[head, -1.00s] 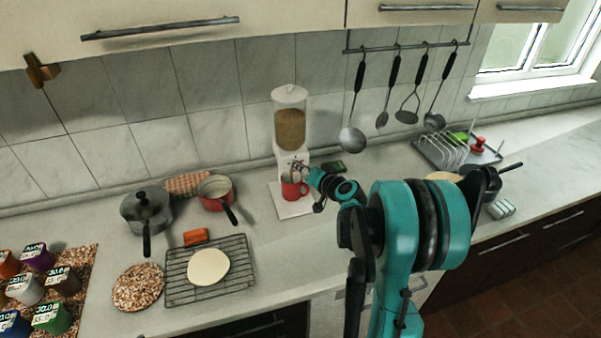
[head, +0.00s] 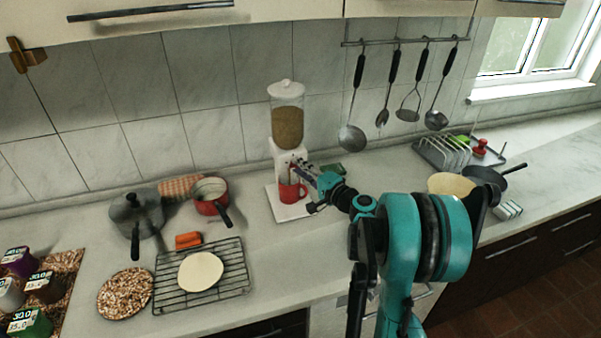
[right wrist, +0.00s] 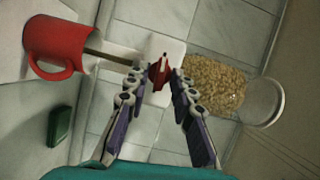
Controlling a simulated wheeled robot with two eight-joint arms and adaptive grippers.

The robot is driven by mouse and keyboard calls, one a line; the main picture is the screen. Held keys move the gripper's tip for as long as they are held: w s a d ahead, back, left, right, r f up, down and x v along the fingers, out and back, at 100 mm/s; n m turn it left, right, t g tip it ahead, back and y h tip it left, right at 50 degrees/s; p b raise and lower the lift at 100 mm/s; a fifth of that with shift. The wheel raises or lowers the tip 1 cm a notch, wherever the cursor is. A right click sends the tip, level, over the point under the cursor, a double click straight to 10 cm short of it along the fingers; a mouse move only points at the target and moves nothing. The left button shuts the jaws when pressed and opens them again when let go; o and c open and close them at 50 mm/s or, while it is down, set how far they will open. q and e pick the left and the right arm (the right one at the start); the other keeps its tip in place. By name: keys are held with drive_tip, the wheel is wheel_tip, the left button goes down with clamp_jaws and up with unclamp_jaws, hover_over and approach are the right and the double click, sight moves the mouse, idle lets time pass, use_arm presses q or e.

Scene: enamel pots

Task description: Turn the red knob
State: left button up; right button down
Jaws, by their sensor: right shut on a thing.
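The red knob (right wrist: 159,73) sits on the front of the white grain dispenser (head: 286,146), between my right gripper's fingertips in the right wrist view. My right gripper (right wrist: 158,78) is shut on the knob; in the head view its fingers (head: 297,166) reach the dispenser's front, where they largely hide the knob. A red mug (head: 292,191) stands below on the dispenser's white base. In the right wrist view a brown strip, like falling grain (right wrist: 108,56), runs from below the knob into the mug (right wrist: 55,46). My left gripper is not in view.
A red pan (head: 211,195) and a grey pot (head: 137,213) stand left of the dispenser. A dark green item (head: 331,169) lies behind my right wrist. Utensils hang from a rail (head: 405,43) at the back. Counter in front of the dispenser is clear.

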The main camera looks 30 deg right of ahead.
drive_tip(key=shift+m, duration=0.4)
drive_tip(key=c, duration=1.6)
unclamp_jaws()
drive_tip(key=shift+w, duration=0.1)
drive_tip(key=s, duration=0.4)
drive_tip(key=s+d, duration=0.1)
drive_tip(key=s, duration=0.7)
drive_tip(key=shift+d, duration=0.4)
